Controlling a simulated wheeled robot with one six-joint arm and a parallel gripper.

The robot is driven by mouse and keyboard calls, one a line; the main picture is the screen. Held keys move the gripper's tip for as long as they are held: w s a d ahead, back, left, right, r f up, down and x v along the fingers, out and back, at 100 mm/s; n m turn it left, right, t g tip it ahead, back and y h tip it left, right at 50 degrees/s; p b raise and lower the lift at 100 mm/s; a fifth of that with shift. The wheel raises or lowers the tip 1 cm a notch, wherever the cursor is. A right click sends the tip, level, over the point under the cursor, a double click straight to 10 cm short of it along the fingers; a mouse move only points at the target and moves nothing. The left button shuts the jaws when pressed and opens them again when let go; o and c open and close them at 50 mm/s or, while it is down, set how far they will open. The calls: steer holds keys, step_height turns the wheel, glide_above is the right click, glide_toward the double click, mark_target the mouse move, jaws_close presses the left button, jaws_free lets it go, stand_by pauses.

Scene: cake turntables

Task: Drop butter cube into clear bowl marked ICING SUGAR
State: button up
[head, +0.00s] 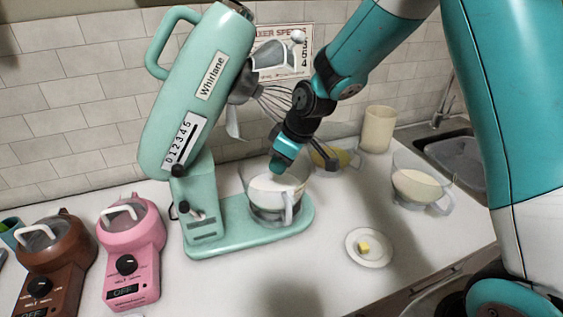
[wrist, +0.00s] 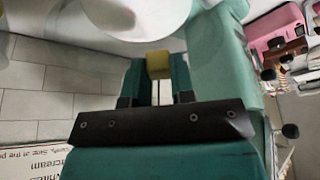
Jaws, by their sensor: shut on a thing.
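My gripper (head: 278,166) is over the clear mixer bowl (head: 288,215), with its fingers pointing down near the bowl's rim. In the wrist view, my gripper (wrist: 158,82) is shut on a yellow butter cube (wrist: 158,62) held between the teal fingertips. The mixer bowl holds something white. Another clear bowl (head: 428,206) with pale contents stands to the right. A third bowl (head: 345,158) with yellow contents is partly hidden behind my gripper. I cannot read an ICING SUGAR mark on any bowl. Another small yellow cube (head: 364,245) lies on a white plate (head: 382,260).
The mint stand mixer (head: 195,100) has its head tilted up, with the whisk (head: 268,98) close to my arm. Pink (head: 132,250) and brown (head: 55,260) appliances stand at left. A cream canister (head: 378,130) and a sink (head: 455,155) are at the back right. Counter around the plate is clear.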

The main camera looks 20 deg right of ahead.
steer(key=o, duration=1)
